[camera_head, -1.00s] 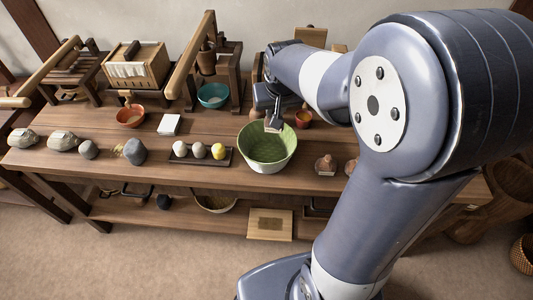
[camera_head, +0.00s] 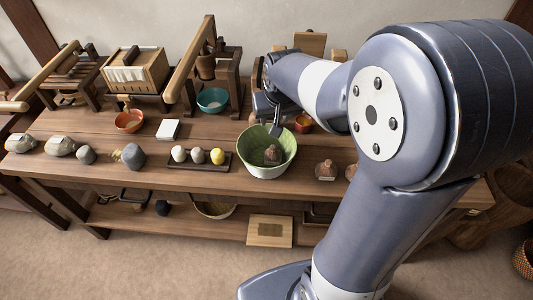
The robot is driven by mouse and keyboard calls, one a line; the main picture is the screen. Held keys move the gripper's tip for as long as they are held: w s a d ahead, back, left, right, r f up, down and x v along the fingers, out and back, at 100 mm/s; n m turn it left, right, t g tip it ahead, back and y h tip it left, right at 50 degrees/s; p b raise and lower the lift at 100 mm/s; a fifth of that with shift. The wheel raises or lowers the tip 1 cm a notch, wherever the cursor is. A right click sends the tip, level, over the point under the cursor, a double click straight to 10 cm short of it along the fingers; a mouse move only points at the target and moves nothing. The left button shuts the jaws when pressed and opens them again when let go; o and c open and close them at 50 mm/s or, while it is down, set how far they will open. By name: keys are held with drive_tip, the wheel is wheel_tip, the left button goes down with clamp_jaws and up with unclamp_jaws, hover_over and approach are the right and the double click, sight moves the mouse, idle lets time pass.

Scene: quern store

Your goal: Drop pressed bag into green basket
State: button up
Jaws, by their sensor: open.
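The green basket (camera_head: 255,170) stands on the wooden table near its front edge, right of the small dark tray. The pressed bag (camera_head: 272,154), a small brownish lump, is inside the basket, resting low against its inner side. My gripper (camera_head: 275,130) is above the back part of the basket, pointing down, with a finger just above the bag. It is open and apart from the bag. My arm hides part of the gripper.
A dark tray (camera_head: 185,165) with several round items sits left of the basket. Small brown bags (camera_head: 326,170) stand to its right. A teal bowl (camera_head: 212,100), an orange bowl (camera_head: 129,121) and wooden presses are behind. Table space in front of the orange bowl is partly clear.

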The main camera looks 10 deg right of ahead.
drive_tip(key=p+v, duration=0.1)
drive_tip(key=v, duration=0.9)
drive_tip(key=shift+s+r, duration=0.2)
drive_tip(key=shift+r, duration=0.1)
drive_tip(key=b+x, duration=0.1)
drive_tip(key=x, duration=1)
drive_tip(key=shift+r+p, duration=1.95)
drive_tip(key=shift+r, duration=0.6)
drive_tip(key=shift+f, duration=0.1)
